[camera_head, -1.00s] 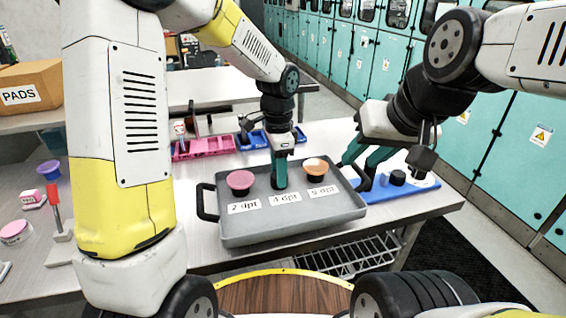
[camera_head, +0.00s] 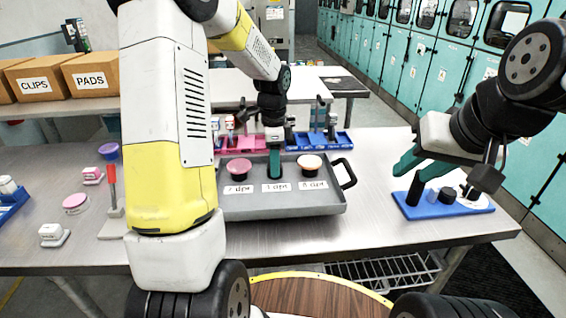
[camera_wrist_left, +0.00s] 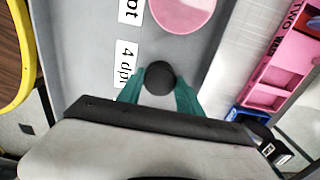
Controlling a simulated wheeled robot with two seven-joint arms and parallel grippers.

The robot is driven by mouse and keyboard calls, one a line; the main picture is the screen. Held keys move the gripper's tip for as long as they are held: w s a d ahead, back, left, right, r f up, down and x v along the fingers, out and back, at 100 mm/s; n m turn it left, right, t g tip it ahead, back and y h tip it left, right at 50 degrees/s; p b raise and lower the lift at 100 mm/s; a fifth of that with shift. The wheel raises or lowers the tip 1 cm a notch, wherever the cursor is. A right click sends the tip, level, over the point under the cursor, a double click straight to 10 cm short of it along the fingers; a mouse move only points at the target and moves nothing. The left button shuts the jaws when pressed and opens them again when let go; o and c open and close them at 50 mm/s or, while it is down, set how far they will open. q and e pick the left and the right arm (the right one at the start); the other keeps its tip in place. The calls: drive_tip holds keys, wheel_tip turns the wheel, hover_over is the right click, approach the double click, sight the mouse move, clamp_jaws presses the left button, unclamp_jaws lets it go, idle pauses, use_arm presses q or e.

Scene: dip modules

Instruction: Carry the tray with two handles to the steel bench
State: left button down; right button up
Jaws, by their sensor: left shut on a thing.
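The grey tray (camera_head: 235,207) sits on the near steel-looking bench (camera_head: 440,229). Its black right handle (camera_head: 343,174) shows; its left side is hidden behind my left arm.
A blue holder (camera_head: 460,209) with dark pegs lies to the right. Pink (camera_head: 236,144) and blue (camera_head: 325,141) racks stand behind the tray. At left are a red-handled tool (camera_head: 112,185) and small jars.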

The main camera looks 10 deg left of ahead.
sight(276, 180)
use_arm(q)
drive_tip(key=shift+a+f, duration=0.1)
drive_tip(key=shift+f, duration=1.65)
drive_tip(key=shift+f, duration=0.1)
drive_tip(key=c, duration=0.8)
unclamp_jaws()
drive_tip(key=shift+f, duration=0.1)
